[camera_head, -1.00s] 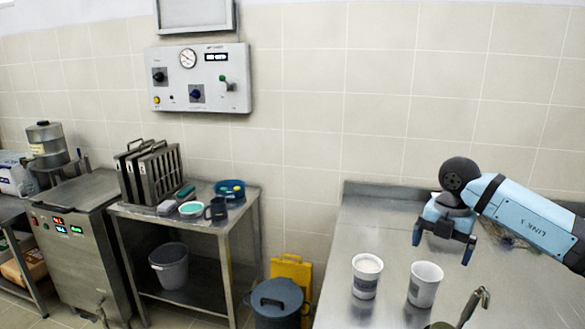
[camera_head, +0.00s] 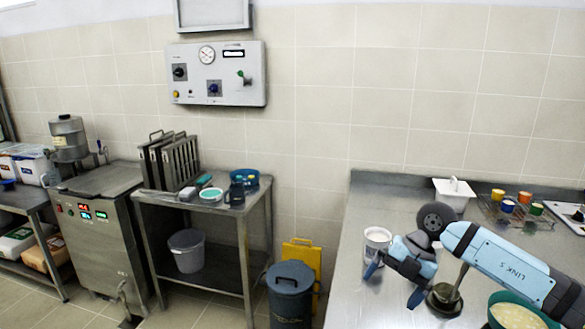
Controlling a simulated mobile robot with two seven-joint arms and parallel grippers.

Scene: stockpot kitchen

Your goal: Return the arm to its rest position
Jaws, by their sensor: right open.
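My right arm comes in from the right edge over the steel counter (camera_head: 345,285). My right gripper (camera_head: 394,283) is open, with its two blue fingers spread and nothing between them. It is in front of a white cup (camera_head: 377,238) and hides the cup's lower right part. The head view does not show whether the gripper touches anything. My left gripper is not in view.
A metal vessel with an upright handle (camera_head: 445,300) and a green bowl (camera_head: 496,315) are close to my arm. Behind it are a white tub (camera_head: 455,192) and a rack of coloured jars (camera_head: 515,208). A lidded grey bin (camera_head: 290,296) stands left of the counter.

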